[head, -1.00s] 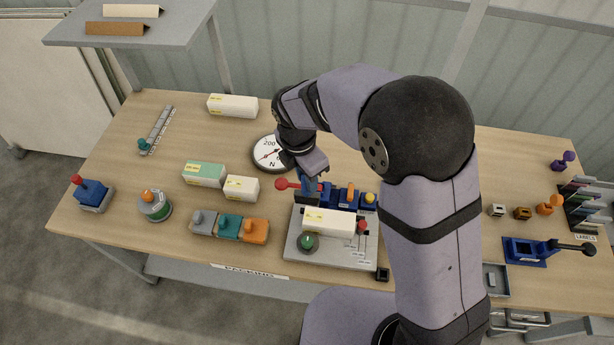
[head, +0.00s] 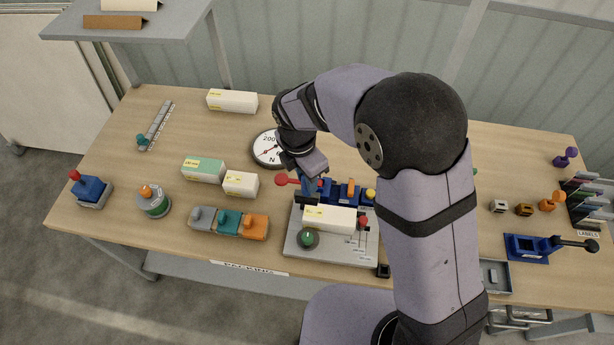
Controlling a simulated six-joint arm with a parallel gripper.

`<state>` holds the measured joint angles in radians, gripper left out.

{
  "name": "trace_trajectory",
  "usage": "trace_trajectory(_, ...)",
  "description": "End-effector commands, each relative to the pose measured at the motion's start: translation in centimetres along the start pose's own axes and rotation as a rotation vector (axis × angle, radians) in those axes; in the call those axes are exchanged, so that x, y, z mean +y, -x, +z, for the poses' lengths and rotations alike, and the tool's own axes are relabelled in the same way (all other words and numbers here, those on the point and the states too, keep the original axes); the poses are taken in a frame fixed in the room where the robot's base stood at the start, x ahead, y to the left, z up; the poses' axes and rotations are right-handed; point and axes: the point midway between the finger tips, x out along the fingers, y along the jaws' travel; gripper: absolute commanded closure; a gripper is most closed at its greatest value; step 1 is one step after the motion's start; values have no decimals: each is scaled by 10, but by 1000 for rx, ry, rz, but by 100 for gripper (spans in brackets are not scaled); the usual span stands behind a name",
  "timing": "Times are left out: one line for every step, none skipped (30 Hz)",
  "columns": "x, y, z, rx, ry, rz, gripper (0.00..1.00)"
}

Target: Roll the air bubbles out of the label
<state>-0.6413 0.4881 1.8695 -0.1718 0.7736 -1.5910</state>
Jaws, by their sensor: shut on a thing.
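My gripper (head: 308,176) is in the middle of the bench, pointing down at the back left of a grey fixture (head: 293,243). It is shut on a small tool with a blue upper part and a dark lower end (head: 307,199), which looks like a roller. The tool's dark end is at the back left edge of a white box (head: 333,220) in the fixture. I cannot tell whether they touch. The box has a yellow mark at its left; no bubbles can be made out at this size.
A red-knobbed lever (head: 282,181) is just left of the tool, and blue blocks (head: 347,193) stand to its right. A round dial (head: 265,149) lies behind.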

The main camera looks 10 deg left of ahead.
Motion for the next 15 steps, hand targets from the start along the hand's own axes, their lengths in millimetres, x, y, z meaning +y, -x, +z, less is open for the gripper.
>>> trace_trajectory(0, -9, -1, 0, 0, 1, 99)
trace_trajectory(0, -12, -1, 0, 0, 0, 99)
trace_trajectory(0, -16, -2, 0, 0, 0, 99)
trace_trajectory(0, -18, -2, 0, 0, 0, 99)
trace_trajectory(0, -21, -2, 0, 0, 0, 99)
trace_trajectory(0, -24, -3, 0, 0, 0, 99)
trace_trajectory(0, -27, -3, 0, 0, 0, 99)
trace_trajectory(0, -30, -4, 0, 0, 0, 99)
trace_trajectory(0, -34, -4, 0, 0, 0, 99)
trace_trajectory(0, -36, -4, 0, 0, 0, 99)
trace_trajectory(0, -39, -5, 0, 0, 0, 99)
trace_trajectory(0, -42, -5, 0, 0, 0, 99)
trace_trajectory(0, -45, -5, 0, 0, 0, 99)
trace_trajectory(0, -48, -6, 0, 0, 0, 99)
trace_trajectory(0, -52, -6, 0, 0, 0, 99)
